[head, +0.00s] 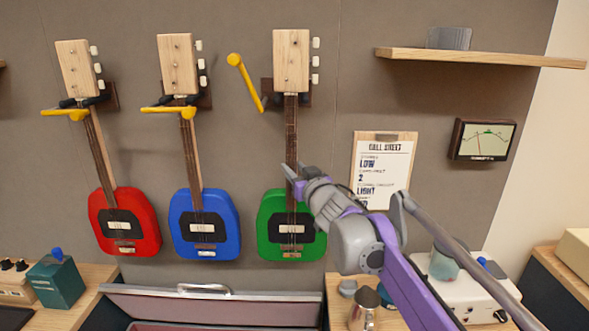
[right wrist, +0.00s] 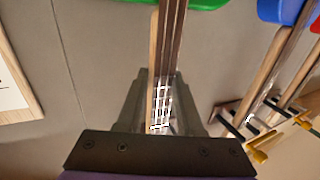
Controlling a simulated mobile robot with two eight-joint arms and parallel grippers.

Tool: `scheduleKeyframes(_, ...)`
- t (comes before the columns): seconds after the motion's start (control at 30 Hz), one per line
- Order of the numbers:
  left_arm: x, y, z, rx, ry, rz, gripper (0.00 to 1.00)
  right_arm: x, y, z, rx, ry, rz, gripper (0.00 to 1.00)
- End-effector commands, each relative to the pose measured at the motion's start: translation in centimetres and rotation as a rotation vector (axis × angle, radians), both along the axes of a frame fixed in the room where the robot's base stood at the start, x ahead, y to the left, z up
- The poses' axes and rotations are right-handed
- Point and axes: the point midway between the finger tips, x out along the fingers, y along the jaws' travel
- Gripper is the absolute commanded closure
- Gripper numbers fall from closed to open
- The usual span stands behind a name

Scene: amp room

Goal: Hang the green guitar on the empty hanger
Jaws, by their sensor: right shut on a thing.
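The green guitar (head: 274,238) is upright at the wall, its pale wooden headstock (head: 291,60) in front of the third hanger (head: 267,90). I cannot tell whether its neck rests in that hanger's prongs. This hanger's yellow bar (head: 246,82) is swung up to the left, not across the neck. My right gripper (head: 292,170) is shut on the guitar's neck, above the body. The right wrist view shows the neck (right wrist: 168,50) between the fingers (right wrist: 165,105) and the green body's edge at the top. My left gripper is not in view.
A red guitar (head: 145,215) and a blue guitar (head: 228,215) hang to the left, with yellow bars across their necks. A clipboard (head: 383,170), a meter (head: 482,140) and a shelf (head: 480,57) are on the right. An open case (head: 215,305) lies below; a metal jug (head: 363,308) stands right of it.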

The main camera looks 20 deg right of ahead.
Motion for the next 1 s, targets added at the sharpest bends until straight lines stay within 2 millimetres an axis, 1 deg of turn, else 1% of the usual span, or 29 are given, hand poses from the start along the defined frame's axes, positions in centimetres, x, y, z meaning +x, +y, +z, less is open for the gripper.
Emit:
scheduleKeyframes(0.33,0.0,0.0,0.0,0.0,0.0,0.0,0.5,0.0,0.0,0.2,0.001,-0.003,0.002,1.0)
scheduleKeyframes(0.37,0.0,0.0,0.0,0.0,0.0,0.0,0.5,0.0,0.1,0.2,0.001,-0.003,0.002,0.61)
scheduleKeyframes(0.4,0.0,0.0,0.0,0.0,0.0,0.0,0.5,0.0,0.0,0.2,0.001,-0.002,0.002,0.54)
scheduleKeyframes(0.53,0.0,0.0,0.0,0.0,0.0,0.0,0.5,0.0,0.0,0.1,0.0,-0.002,0.001,0.3)
scheduleKeyframes(0.83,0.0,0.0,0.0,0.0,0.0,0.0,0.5,0.0,-0.1,-0.2,-0.001,0.001,-0.002,0.3)
scheduleKeyframes(0.93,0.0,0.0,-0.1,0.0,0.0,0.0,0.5,-0.5,-0.1,-0.1,-0.002,0.001,-0.001,0.3)
scheduleKeyframes(1.0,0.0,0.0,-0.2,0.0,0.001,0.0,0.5,-1.4,-0.2,-0.1,-0.002,0.001,-0.001,0.3)
